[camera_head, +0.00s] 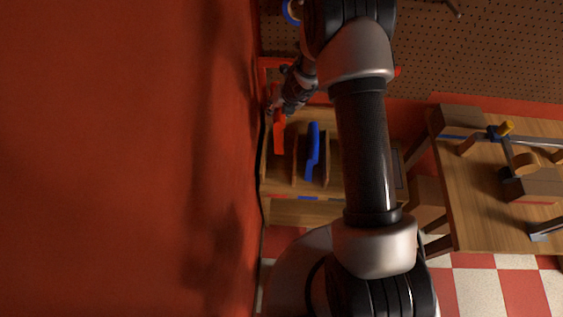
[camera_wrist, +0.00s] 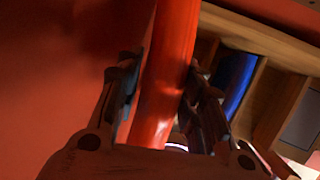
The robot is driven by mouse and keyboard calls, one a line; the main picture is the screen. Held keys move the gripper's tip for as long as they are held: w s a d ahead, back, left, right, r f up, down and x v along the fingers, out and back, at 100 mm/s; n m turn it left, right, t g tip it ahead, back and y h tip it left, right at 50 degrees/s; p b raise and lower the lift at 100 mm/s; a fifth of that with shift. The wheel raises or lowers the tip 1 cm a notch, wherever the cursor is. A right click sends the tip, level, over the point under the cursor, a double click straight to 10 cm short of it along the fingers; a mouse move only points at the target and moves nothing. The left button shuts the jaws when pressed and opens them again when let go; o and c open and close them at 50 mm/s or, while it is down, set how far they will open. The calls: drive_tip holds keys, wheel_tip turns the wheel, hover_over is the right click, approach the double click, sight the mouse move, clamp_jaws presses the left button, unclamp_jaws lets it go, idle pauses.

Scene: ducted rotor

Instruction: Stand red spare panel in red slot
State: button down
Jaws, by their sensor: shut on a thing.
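The red panel (camera_head: 279,134) is in the leftmost bay of the wooden rack in the head view, close to the red wall. My gripper (camera_head: 273,106) is shut on its far end. In the wrist view the red panel (camera_wrist: 167,70) runs between the two fingers of my gripper (camera_wrist: 160,90). The wooden rack (camera_head: 296,160) has upright dividers. A red mark (camera_head: 277,197) shows on its front edge below the leftmost bay. I cannot tell whether the panel's lower edge is seated in the slot.
A blue panel (camera_head: 313,150) stands in the neighbouring bay and also shows in the wrist view (camera_wrist: 236,84). The red wall (camera_head: 130,150) is close on the left. A wooden workbench (camera_head: 470,200) with tools stands at the right. A pegboard (camera_head: 480,50) is behind.

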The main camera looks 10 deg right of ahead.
drive_tip(key=shift+s+f+m+h, duration=0.1)
drive_tip(key=shift+s+m+h, duration=0.25)
drive_tip(key=shift+m, duration=0.45)
drive_tip(key=shift+f+b, duration=0.4)
wheel_tip(320, 180, down, 14)
drive_tip(key=b, duration=1)
drive_tip(key=shift+w+f, duration=0.1)
drive_tip(key=shift+f, duration=0.05)
wheel_tip(320, 180, down, 5)
drive_tip(key=b, duration=0.3)
drive_tip(key=c, duration=1.5)
unclamp_jaws()
drive_tip(key=shift+f+b, duration=0.2)
drive_tip(key=shift+b, duration=0.1)
drive_tip(key=o, duration=0.4)
